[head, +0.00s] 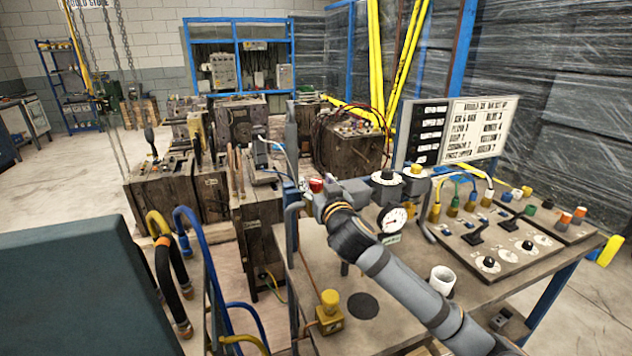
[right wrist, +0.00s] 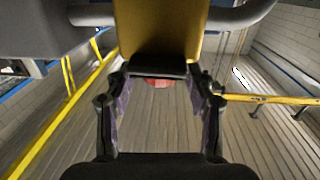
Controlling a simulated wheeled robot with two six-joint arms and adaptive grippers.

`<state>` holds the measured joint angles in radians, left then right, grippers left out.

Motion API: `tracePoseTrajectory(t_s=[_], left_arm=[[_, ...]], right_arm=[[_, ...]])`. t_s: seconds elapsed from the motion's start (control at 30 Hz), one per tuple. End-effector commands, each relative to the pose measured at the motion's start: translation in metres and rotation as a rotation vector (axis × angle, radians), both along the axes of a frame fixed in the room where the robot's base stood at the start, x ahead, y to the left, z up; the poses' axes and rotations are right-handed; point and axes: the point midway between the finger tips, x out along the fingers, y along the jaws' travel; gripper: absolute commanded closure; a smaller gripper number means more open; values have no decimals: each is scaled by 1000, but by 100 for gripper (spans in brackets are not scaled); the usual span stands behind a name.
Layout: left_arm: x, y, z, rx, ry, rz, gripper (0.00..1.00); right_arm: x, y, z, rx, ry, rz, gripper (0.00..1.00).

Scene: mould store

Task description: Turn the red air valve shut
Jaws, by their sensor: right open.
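The red air valve (head: 316,185) shows as a small red knob at the left rear edge of the workbench, just beyond my right gripper (head: 328,197). My right arm reaches in from the lower right, and the gripper partly covers the valve's surroundings. In the right wrist view my right gripper (right wrist: 160,78) is open, with a finger on each side. A red patch (right wrist: 158,83), which looks like the valve, shows between the fingers, partly hidden. I cannot tell whether the fingers touch it. My left gripper is not in view.
A pressure gauge (head: 393,219) and a black knob (head: 386,177) stand close to my right gripper. Hoses (head: 190,240) hang at left. A sign board (head: 455,131) stands behind the control panel.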

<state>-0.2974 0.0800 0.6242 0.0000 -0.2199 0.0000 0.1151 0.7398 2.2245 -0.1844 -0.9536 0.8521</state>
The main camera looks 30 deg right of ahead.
Motion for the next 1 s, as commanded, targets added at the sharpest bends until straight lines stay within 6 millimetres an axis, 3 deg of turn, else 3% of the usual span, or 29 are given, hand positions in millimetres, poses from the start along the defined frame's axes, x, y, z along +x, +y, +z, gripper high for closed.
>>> tracePoseTrajectory(t_s=[0.17, 0.43, 0.8, 1.0], left_arm=[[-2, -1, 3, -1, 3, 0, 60], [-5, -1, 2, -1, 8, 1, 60], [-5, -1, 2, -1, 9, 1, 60], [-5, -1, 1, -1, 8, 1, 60]], right_arm=[[11, -3, 0, 1, 1, 1, 46], [12, -3, 0, -1, 1, 1, 47], [12, -3, 0, -1, 0, 1, 97], [12, -3, -1, 1, -1, -8, 100]])
